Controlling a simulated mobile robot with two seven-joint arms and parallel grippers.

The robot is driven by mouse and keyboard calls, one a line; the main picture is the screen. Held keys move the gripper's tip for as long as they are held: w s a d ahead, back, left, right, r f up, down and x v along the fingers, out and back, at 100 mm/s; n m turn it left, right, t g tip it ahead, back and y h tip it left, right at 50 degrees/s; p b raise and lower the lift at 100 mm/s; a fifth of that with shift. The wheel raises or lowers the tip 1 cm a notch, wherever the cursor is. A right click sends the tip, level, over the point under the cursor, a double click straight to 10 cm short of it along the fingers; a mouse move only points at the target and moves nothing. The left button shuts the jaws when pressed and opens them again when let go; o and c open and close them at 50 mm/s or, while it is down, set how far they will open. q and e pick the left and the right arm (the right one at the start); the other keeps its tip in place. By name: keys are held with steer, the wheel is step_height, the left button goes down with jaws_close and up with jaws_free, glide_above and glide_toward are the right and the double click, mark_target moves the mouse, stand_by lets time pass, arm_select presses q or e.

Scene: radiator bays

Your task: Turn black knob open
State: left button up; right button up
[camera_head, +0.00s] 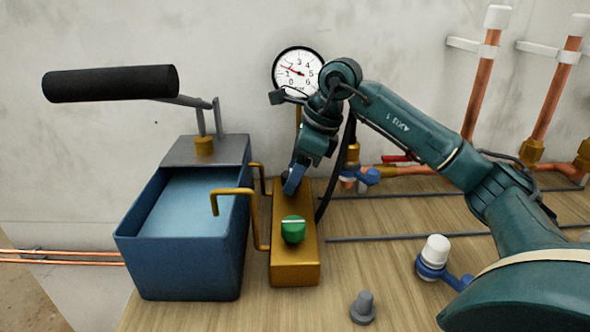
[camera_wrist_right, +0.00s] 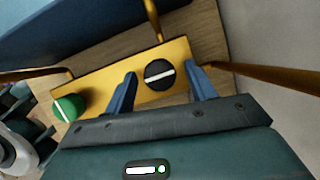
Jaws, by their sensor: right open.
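The black knob (camera_wrist_right: 152,84) sits on top of a brass valve block (camera_head: 295,266). Its white line lies roughly along the block's length in the right wrist view. My right gripper (camera_wrist_right: 162,86) is open above the block, with one blue finger on each side of the black knob. A gap shows between each finger and the knob. In the head view my right gripper (camera_head: 293,181) reaches down over the block's far end and mostly hides the black knob. The green knob (camera_head: 293,231) sits at the block's near end, its white line across the block. My left gripper is not seen.
A blue tank (camera_head: 180,260) with a black-handled pump lever (camera_head: 110,84) stands left of the block, joined by brass pipes (camera_head: 232,191). A pressure gauge (camera_head: 298,72) is behind. A white-capped valve (camera_head: 436,249) and a grey plug (camera_head: 363,307) stand on the wooden bench.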

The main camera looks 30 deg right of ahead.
steer(key=shift+r, duration=0.1)
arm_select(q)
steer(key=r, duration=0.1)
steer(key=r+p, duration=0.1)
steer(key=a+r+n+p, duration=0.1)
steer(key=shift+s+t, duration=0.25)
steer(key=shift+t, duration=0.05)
arm_select(e)
steer(key=v, duration=1.3)
arm_select(q)
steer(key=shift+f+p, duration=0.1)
steer(key=shift+p, duration=0.2)
